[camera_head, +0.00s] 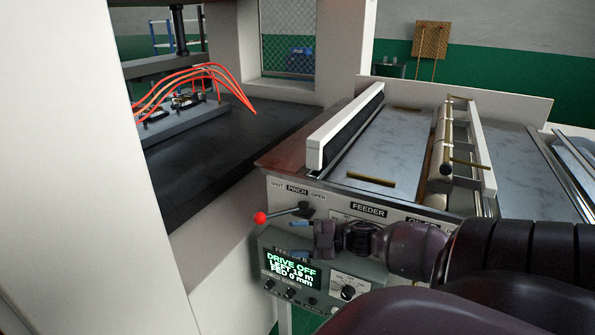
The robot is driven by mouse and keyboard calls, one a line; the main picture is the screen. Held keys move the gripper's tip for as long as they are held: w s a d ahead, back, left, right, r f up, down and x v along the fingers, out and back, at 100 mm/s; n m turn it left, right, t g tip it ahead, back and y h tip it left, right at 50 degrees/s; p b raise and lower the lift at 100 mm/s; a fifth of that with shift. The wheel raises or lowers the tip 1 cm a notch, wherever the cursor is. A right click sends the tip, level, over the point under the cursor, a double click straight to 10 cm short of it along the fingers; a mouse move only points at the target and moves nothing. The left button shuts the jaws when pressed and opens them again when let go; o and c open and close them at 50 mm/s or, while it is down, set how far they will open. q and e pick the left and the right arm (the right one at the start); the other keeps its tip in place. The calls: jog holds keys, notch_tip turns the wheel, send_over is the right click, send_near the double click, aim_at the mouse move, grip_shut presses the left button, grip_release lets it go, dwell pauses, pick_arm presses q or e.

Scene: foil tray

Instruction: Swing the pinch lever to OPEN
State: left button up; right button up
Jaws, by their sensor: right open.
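The pinch lever is a thin rod with a red ball knob (260,217) at its left end. Its dark pivot (304,209) sits on the feeder's front panel, under the SHUT, PINCH and OPEN labels. The lever points left, on the SHUT side. My right gripper (318,240) comes in from the right and is open, just below and right of the pivot, in front of the panel. It looks apart from the red knob, with the knob well to its left. It partly covers the top of the control box. My left gripper is not in view.
Below the lever, a grey-green control box (345,291) has knobs and a display reading DRIVE OFF. The feeder bed (395,150) with its rollers (446,140) is above. A white machine frame (85,160) stands at left; a press with orange hoses (215,70) is behind it.

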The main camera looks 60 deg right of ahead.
notch_tip(320, 180, up, 20)
jog(key=p, duration=0.1)
dwell(0.6)
dwell(0.5)
